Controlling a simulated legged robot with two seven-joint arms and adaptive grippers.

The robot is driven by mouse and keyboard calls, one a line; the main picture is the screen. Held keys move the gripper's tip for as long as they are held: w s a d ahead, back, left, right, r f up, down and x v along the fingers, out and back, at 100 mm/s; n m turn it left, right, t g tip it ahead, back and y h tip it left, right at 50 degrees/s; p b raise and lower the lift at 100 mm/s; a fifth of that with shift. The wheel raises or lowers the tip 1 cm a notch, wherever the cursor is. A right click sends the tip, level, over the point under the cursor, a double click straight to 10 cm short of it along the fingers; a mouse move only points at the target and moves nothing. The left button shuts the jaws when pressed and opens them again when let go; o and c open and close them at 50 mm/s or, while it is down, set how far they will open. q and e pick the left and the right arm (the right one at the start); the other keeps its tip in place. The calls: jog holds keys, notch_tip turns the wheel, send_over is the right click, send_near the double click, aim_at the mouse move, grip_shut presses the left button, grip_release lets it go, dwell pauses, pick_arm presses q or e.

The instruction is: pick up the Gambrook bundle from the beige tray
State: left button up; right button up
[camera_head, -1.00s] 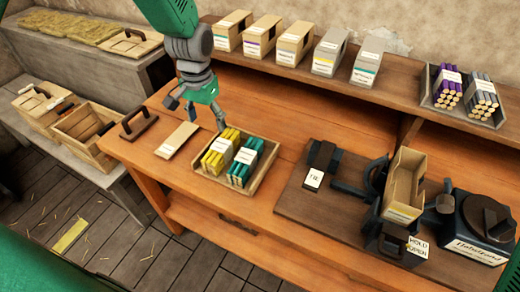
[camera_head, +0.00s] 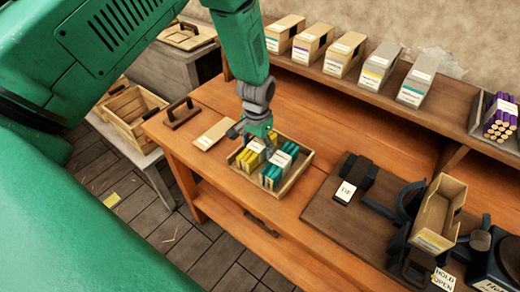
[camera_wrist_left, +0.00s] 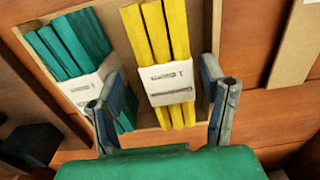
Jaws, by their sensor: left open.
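The beige tray (camera_head: 300,178) sits on the wooden bench and holds a yellow bundle (camera_head: 249,158) and a teal bundle (camera_head: 272,176), each with a white paper band. The band print is too small to read, so I cannot tell which is Gambrook. My left gripper (camera_head: 255,146) is open above the yellow bundle and partly hides it. In the left wrist view the open fingers (camera_wrist_left: 162,85) stand either side of the yellow bundle's near end (camera_wrist_left: 176,115), with the teal bundle (camera_wrist_left: 68,48) to the left. My right gripper is out of view.
A flat beige board (camera_head: 215,135) and a dark-handled piece (camera_head: 181,113) lie left of the tray. The press with its open beige box (camera_head: 437,215) stands to the right. Labelled boxes (camera_head: 378,66) line the back shelf. Bench between tray and press is clear.

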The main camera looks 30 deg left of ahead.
pick_arm(q)
jog(key=shift+a+f, duration=0.2)
jog(key=shift+f, duration=0.5)
jog(key=shift+a, duration=0.3)
jog(key=shift+s, duration=0.15)
jog(key=c, duration=1.4)
jog(key=shift+d, duration=0.25)
jog(key=shift+d, duration=0.1)
